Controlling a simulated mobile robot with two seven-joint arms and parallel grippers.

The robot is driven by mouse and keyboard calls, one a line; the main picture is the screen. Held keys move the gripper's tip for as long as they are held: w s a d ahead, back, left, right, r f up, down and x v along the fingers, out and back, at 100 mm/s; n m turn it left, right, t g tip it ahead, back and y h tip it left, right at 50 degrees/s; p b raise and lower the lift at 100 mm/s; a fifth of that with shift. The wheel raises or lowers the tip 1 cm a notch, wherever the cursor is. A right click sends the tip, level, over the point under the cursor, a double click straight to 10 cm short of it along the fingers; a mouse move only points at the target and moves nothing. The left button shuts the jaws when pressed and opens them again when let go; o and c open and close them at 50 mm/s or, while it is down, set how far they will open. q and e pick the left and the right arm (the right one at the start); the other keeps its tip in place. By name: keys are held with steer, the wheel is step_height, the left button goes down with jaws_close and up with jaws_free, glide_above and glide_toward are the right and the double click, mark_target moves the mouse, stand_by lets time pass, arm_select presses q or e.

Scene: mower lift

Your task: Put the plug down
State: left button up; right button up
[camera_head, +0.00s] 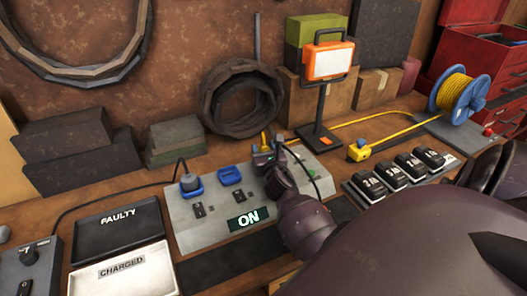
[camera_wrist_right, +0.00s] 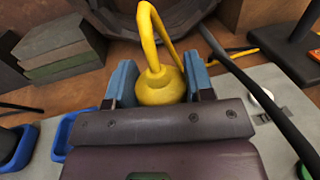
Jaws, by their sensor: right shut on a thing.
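The yellow plug (camera_wrist_right: 158,88), with its yellow cord rising in a loop, sits between the blue fingers of my right gripper (camera_wrist_right: 158,82) in the right wrist view. The right gripper is shut on it. In the head view my right gripper (camera_head: 266,155) is over the back of the grey power box, near its right half, and mostly hides the plug. A bit of yellow (camera_head: 264,138) shows above the fingers. I cannot tell whether the plug touches the box. My left gripper is not in view.
The grey power box (camera_head: 185,222) has an ON display and blue sockets. FAULTY (camera_head: 118,228) and CHARGED (camera_head: 122,270) trays lie left. Bare bench shows behind the box.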

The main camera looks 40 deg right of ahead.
steer(key=shift+f, duration=0.45)
steer(key=shift+f+b, duration=0.4)
